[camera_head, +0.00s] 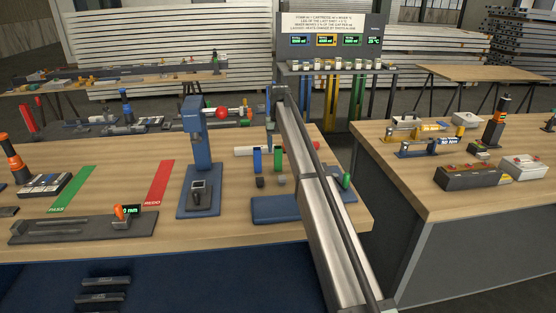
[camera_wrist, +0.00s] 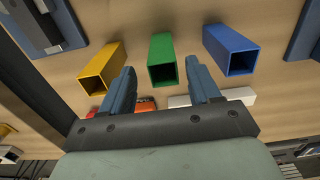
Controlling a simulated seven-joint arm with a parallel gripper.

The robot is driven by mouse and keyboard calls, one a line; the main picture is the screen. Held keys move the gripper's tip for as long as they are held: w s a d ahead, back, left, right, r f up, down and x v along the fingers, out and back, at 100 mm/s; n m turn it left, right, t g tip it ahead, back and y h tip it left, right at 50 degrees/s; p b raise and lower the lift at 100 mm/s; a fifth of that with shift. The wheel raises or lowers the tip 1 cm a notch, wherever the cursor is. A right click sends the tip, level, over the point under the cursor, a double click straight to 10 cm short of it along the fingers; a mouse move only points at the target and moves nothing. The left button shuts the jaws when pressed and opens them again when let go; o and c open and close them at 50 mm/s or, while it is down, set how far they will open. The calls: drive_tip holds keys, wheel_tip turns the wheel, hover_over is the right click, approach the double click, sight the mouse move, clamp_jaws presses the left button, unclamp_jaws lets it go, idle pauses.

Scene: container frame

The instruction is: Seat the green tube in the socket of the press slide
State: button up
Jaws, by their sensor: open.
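The green tube (camera_wrist: 162,58) is a hollow square tube, its open end facing the wrist camera. My gripper (camera_wrist: 160,76) is open, one blue finger on each side of the green tube's near end, with gaps visible. Contact cannot be seen. In the head view the green tube (camera_head: 278,158) stands on the bench beside a blue tube (camera_head: 257,161). The blue press (camera_head: 197,140) stands to their left, with the dark press slide (camera_head: 199,196) at its base. The slide's socket appears as a small square block on top; its inside is too small to tell.
A yellow tube (camera_wrist: 103,68) and the blue tube (camera_wrist: 231,50) flank the green one closely. A blue pad (camera_head: 275,209) lies in front. Red (camera_head: 160,183) and green (camera_head: 72,186) strips lie left of the press. My arm hides part of the bench.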

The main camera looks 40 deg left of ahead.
sight(278, 156)
drive_tip(key=shift+s+a+f, duration=0.1)
drive_tip(key=shift+f, duration=1.25)
drive_tip(key=shift+s+f, duration=0.1)
drive_tip(key=shift+f, duration=1.2)
drive_tip(key=shift+c, duration=0.4)
drive_tip(key=c, duration=1)
drive_tip(key=shift+r, duration=0.15)
